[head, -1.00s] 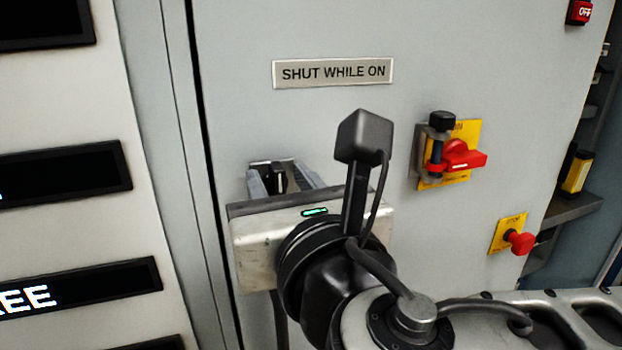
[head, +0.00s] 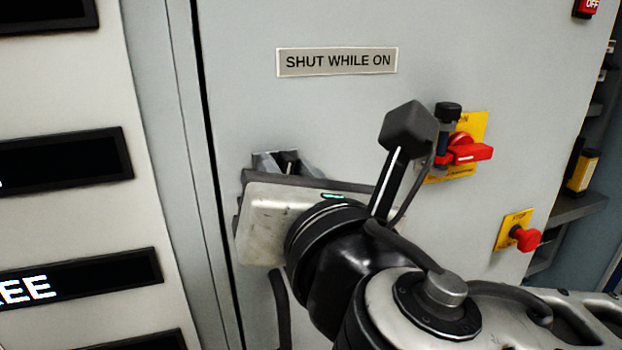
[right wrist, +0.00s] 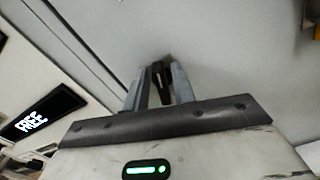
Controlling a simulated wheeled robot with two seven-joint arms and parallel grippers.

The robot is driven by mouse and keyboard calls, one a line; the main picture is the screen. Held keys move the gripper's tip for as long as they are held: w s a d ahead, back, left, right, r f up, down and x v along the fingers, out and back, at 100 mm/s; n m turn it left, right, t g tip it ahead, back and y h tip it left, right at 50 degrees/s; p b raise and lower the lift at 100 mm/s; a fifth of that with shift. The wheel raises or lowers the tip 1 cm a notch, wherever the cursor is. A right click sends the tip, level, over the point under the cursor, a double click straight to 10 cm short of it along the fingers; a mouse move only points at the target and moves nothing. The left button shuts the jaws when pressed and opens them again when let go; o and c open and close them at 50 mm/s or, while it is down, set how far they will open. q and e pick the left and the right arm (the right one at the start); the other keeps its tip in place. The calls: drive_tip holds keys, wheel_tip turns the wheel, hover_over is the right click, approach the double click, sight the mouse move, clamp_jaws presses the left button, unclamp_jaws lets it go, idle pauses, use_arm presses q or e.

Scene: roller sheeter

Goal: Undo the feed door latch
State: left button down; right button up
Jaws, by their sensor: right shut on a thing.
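The feed door (head: 330,115) is a grey panel with a "SHUT WHILE ON" plate (head: 337,62), and it looks closed. A small dark latch handle (right wrist: 157,75) on it shows between the fingers in the right wrist view. In the head view only a bit of the latch shows, the rest hidden behind my gripper. My right gripper (right wrist: 159,88) is shut on the latch handle, with a finger on each side. In the head view, the right gripper (head: 278,163) is tilted, its body lower at the right. My left gripper is not in view.
A red rotary switch (head: 465,150) on a yellow plate and a red stop button (head: 525,237) sit right of my wrist. A dark bar handle (head: 280,305) stands below the gripper. Black display panels (head: 80,280) line the left. Shelves (head: 570,210) stand at far right.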

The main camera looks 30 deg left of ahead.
drive_tip(key=shift+w+d+f+m+b, duration=0.1)
drive_tip(key=shift+f+m+b, duration=0.15)
drive_tip(key=shift+m, duration=2.2)
drive_tip(key=shift+w+d+f+m+b, duration=0.15)
drive_tip(key=shift+f+m+b, duration=0.1)
drive_tip(key=shift+m, duration=2.15)
drive_tip(key=shift+w+d+f+m+b, duration=0.15)
drive_tip(key=shift+m+b, duration=0.1)
drive_tip(key=shift+m, duration=2.2)
drive_tip(key=shift+a, duration=0.1)
drive_tip(key=o, duration=0.7)
